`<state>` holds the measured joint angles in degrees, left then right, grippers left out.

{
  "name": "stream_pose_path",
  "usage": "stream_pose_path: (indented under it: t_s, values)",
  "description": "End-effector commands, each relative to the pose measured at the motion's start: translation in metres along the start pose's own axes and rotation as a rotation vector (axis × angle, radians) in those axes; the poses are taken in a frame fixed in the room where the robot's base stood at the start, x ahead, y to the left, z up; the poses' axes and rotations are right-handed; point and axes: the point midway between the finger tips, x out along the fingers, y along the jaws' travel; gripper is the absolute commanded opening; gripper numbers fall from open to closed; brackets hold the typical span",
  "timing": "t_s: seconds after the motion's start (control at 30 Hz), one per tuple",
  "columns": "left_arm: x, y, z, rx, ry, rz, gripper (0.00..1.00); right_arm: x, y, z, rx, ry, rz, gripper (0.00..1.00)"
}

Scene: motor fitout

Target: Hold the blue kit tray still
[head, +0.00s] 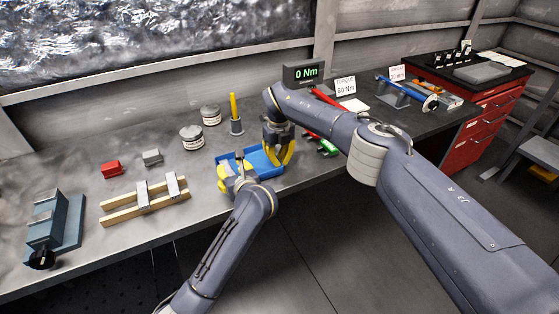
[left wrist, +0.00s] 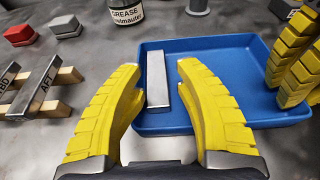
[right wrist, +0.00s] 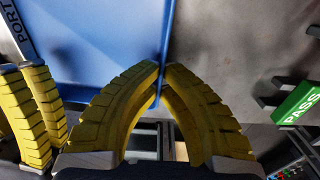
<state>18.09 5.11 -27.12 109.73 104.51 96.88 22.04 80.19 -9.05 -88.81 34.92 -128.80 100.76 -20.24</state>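The blue kit tray (head: 262,160) sits on the bench near its front edge. A grey metal bar (left wrist: 158,82) lies in the tray's left part; in the right wrist view its PORT label (right wrist: 18,32) shows. My right gripper (right wrist: 164,68) is closed with its fingertips pinching the tray's wall at the right side. My left gripper (left wrist: 160,68) is open, its yellow fingers spread on either side of the bar with gaps showing. In the head view my left gripper (head: 230,174) is over the tray's left end and hides part of it.
Wooden rails (head: 120,212) with metal bars, a red block (head: 111,169) and a grey block (head: 151,157) stand left. Grease tins (head: 192,137) and a yellow-handled tool (head: 234,108) stand behind the tray. A green PASS block (right wrist: 298,104) is right of it.

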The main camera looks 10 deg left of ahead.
Motion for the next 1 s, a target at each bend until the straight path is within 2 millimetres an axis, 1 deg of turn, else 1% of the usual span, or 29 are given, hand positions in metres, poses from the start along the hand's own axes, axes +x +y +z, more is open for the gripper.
stream_pose_path:
  t_s: [0.03,0.07,0.27,0.77,1.0]
  values:
    - [0.005,0.009,-0.041,0.008,0.086,0.021,0.52,0.001,-0.003,0.000,0.002,0.000,-0.004,0.00]
    - [0.005,0.009,-0.040,0.008,0.086,0.021,0.52,0.001,-0.004,0.000,0.002,0.000,-0.005,0.00]
    - [0.002,0.008,-0.032,0.006,0.087,0.021,0.52,0.000,-0.004,0.000,0.002,-0.001,-0.006,0.00]
    - [-0.006,0.009,-0.004,0.009,0.085,0.024,0.52,0.000,-0.007,0.000,0.005,-0.003,-0.010,0.00]
    - [-0.010,0.010,0.014,0.009,0.075,0.026,0.52,0.000,-0.010,0.000,0.009,-0.004,-0.013,0.00]
